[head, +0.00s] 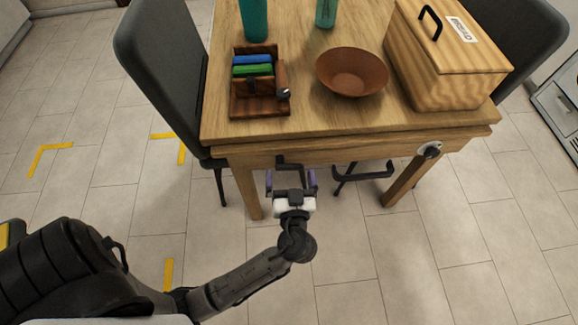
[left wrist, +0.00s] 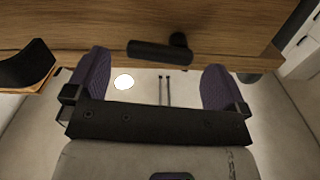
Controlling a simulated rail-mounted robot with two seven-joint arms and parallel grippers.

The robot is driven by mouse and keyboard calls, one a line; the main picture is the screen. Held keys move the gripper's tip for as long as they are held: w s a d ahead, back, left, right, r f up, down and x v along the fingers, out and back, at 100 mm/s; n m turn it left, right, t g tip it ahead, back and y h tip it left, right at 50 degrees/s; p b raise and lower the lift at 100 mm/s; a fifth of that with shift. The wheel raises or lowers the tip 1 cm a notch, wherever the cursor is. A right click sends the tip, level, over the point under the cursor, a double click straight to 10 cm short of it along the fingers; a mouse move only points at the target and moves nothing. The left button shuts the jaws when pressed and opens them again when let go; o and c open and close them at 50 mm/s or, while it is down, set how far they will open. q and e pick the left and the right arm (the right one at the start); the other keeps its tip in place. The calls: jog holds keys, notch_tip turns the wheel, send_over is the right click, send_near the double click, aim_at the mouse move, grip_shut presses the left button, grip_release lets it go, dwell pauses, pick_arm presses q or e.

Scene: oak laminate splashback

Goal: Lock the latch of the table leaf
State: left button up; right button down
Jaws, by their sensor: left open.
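The wooden table (head: 310,128) has a thin seam along its front edge. A dark L-shaped lever (head: 289,162), which looks like the latch, sits under that edge left of the middle. In the left wrist view the lever (left wrist: 160,50) lies nearly level against the wood, with a stub at its right end. My left gripper (head: 291,181) is open and empty, with purple fingers on either side of the lever's span. In the left wrist view the fingertips (left wrist: 154,75) appear just below the lever, with no contact visible. My right gripper is not in view.
A round grey fitting with a dark knob (head: 429,151) is on the table's front right. On top are a wooden rack (head: 260,107), a brown bowl (head: 351,72), a wooden box (head: 450,80) and teal bottles. A dark chair (head: 160,70) stands left.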

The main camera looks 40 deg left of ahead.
aim_at(289, 170)
pick_arm(q)
jog(key=shift+b+x, duration=0.3)
jog(key=shift+x, duration=1.5)
jog(key=shift+c, duration=0.3)
jog(key=c, duration=0.9)
jog(key=shift+o, duration=0.2)
jog(key=shift+f+m+p, duration=0.15)
jog(key=shift+m+p, duration=1.05)
jog(key=shift+m, duration=0.3)
jog(key=m+p, duration=0.2)
jog(key=f+m+p, duration=0.1)
jog(key=m, duration=0.2)
jog(key=shift+s+a+m+p, duration=0.15)
jog(key=shift+s+m+p, duration=0.1)
jog(key=shift+m+p, duration=0.1)
jog(key=m+p, duration=0.2)
jog(key=m, duration=0.1)
jog(key=m+p, duration=0.1)
jog(key=m, duration=0.1)
jog(key=shift+s+a+f+p, duration=0.2)
jog(key=shift+s+a+p, duration=0.05)
jog(key=shift+s+p, duration=0.1)
jog(key=shift+s+a+f+m+p, duration=0.15)
jog(key=shift+m+p, duration=0.8)
jog(key=shift+m, duration=0.3)
